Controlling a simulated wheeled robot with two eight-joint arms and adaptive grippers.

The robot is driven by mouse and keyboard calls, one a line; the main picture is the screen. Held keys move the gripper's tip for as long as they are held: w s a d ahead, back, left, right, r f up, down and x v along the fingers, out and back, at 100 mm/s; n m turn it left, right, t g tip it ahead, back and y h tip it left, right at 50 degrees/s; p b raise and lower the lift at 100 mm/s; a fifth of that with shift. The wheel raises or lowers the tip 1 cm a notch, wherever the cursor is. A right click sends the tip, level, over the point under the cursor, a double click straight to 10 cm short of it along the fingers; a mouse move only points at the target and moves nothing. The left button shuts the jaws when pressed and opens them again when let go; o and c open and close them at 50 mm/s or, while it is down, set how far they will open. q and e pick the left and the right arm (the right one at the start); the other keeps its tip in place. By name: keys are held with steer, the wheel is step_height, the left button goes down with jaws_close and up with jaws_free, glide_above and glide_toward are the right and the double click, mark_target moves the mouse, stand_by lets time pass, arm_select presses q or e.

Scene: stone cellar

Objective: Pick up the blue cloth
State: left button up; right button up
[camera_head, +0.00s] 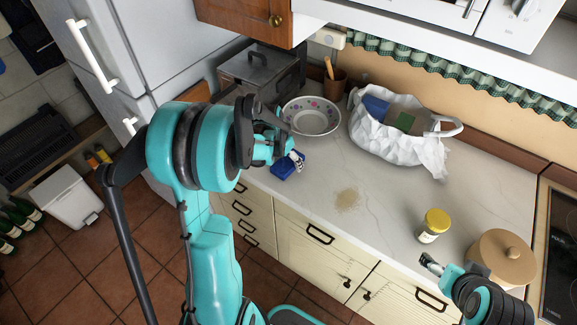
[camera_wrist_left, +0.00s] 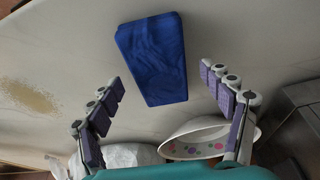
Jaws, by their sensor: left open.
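The blue cloth (camera_head: 286,167) lies folded on the pale countertop near its front edge in the head view, partly hidden by my left gripper. In the left wrist view the cloth (camera_wrist_left: 154,60) is a dark blue folded block, ahead of and between the fingertips. My left gripper (camera_head: 296,160) is open and empty, over the cloth's right side in the head view; its spread fingers also show in the left wrist view (camera_wrist_left: 160,78). My right gripper (camera_head: 431,264) shows at the lower right over the counter's front edge, clear of the cloth; its opening is too small to judge.
A brown crumb-like patch (camera_head: 347,199) lies right of the cloth. A patterned bowl (camera_head: 311,128) stands behind it, with a white bag (camera_head: 385,148) farther right. A yellow-lidded jar (camera_head: 433,226) and a round lidded canister (camera_head: 502,258) stand at the right.

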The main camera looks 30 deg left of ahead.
mark_target(290, 164)
arm_select(q)
steer(key=shift+w+f, duration=0.1)
steer(key=shift+f, duration=0.25)
steer(key=shift+r, duration=0.1)
steer(key=c, duration=1.1)
steer(key=shift+r, duration=0.55)
steer(key=r+p, duration=0.1)
steer(key=r, duration=0.1)
steer(key=d+r+p, duration=0.1)
steer(key=r, duration=0.1)
steer(key=shift+d, duration=0.2)
steer(key=d+r, duration=0.2)
steer(key=d, duration=0.1)
steer(key=d+r+p, duration=0.1)
steer(key=d+r, duration=0.1)
steer(key=d, duration=0.1)
steer(key=s+d+r+p, duration=0.1)
steer(key=d+r, duration=0.1)
steer(key=d, duration=0.2)
steer(key=shift+d, duration=0.1)
